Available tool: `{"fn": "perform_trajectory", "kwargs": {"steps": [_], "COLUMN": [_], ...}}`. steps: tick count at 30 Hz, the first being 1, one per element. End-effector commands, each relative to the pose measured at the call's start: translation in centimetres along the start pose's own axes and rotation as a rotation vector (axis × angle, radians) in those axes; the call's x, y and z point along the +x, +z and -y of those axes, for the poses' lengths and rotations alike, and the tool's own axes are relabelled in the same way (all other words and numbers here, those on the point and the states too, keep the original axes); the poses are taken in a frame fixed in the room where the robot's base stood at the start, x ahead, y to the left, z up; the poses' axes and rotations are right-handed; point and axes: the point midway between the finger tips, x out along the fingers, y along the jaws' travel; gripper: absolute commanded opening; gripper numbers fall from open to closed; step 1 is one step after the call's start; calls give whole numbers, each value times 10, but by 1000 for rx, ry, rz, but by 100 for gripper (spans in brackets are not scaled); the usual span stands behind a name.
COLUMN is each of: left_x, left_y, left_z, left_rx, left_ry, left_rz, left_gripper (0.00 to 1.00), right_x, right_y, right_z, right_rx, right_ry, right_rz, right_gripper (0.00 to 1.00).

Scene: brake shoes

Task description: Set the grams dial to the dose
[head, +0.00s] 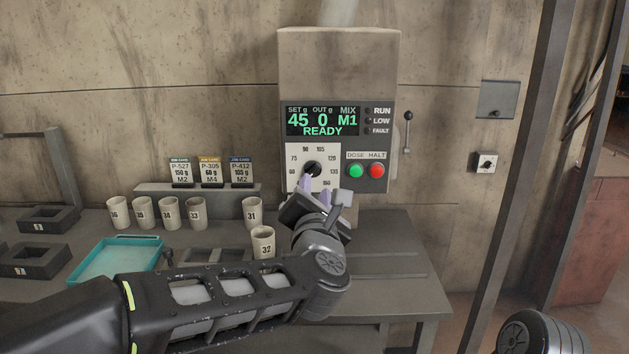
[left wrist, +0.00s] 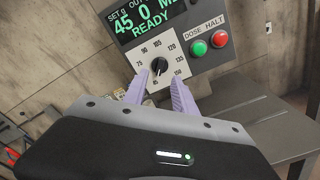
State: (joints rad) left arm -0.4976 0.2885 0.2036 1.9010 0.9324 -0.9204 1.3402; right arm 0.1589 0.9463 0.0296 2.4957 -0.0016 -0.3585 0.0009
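The grams dial is a black knob (head: 312,169) on a white scale plate (head: 294,180) below the display. It also shows in the left wrist view (left wrist: 159,65), its pointer turned toward the low end of the scale. The green display (head: 322,121) reads SET 45, OUT 0, MIX M1, READY. My left gripper (head: 319,184) is at the lower part of the dial plate. In the left wrist view its two lilac fingers (left wrist: 161,86) are spread apart, one on each side below the knob, with nothing held. Contact with the knob is not visible. My right gripper is out of view.
Three job cards (head: 210,172) stand on a ledge, reading 150 g M2, 60 g M4 and 105 g M2. A green button (head: 355,170) and red button (head: 376,170) sit right of the dial. Several numbered cups (head: 168,213) and a teal tray (head: 115,260) are left. The bench's right side is clear.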

Motion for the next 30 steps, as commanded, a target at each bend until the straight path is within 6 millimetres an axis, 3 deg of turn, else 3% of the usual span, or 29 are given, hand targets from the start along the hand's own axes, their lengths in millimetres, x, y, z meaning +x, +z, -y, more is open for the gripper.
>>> {"fn": "perform_trajectory", "kwargs": {"steps": [10, 22, 30], "left_x": [9, 66, 79], "left_y": [0, 0, -1], "left_z": [0, 1, 1], "left_rx": [6, 8, 8], "left_ry": [-2, -4, -3], "left_rz": [-1, -1, 1], "left_gripper": [33, 33, 33], "right_x": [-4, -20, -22], "right_y": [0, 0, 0], "right_z": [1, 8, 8], "right_rx": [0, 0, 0], "right_ry": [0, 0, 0], "right_rz": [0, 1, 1], "right_gripper": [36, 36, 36]}}
